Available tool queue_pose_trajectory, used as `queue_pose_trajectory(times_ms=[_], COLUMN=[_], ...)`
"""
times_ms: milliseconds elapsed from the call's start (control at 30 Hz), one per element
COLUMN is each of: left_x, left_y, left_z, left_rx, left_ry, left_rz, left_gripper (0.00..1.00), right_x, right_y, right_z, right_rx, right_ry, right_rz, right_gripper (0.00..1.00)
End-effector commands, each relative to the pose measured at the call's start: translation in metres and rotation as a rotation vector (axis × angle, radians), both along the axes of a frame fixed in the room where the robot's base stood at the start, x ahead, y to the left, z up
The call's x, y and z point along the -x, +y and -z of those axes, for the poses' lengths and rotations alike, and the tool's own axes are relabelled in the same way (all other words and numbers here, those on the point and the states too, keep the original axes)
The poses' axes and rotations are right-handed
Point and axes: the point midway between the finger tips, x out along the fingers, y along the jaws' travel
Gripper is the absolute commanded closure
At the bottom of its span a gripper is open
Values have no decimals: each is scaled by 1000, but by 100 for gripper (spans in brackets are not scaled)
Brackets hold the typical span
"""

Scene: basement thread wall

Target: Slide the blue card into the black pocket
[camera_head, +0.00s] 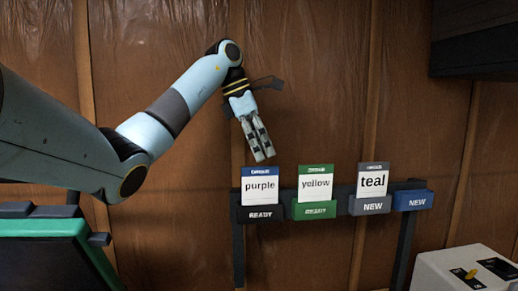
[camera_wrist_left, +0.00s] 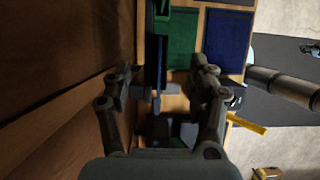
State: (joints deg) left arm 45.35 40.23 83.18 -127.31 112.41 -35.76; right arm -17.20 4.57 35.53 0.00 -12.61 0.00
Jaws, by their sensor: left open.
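The blue card (camera_head: 260,184), with a blue top band and the word "purple", stands upright in the black pocket (camera_head: 261,214) marked READY. Its lower end is hidden behind the pocket's front. My left gripper (camera_head: 264,156) points down just above the card's top edge, open and holding nothing. In the left wrist view its fingers (camera_wrist_left: 164,88) are spread on either side of a thin blue edge, which looks like the card seen from above. My right gripper is not in view.
A green pocket (camera_head: 315,210) holds a "yellow" card, and a grey pocket (camera_head: 370,205) holds a "teal" card. The blue pocket (camera_head: 413,200) shows no card. A dark rail carries them before a brown wall. A white box (camera_head: 465,270) stands at lower right.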

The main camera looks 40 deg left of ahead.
Motion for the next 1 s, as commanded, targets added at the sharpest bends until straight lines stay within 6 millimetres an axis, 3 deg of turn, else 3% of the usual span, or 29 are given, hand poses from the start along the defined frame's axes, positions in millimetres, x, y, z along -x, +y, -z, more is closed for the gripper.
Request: queue_pose_trajectory(times_ms=[33,167,500,700,1000], left_x=[0,0,0,7,69], left_y=[0,0,1,10,59], left_z=[0,0,-2,-31,-26], left_rx=[0,0,0,-1,-7], left_ry=[0,0,0,-4,8], left_rz=[0,0,0,-2,-4], left_gripper=[33,16,15,15,15], right_x=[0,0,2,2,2], right_y=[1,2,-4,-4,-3], right_z=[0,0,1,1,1], right_rx=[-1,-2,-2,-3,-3], right_ry=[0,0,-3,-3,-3], right_rz=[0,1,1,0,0], right_gripper=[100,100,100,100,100])
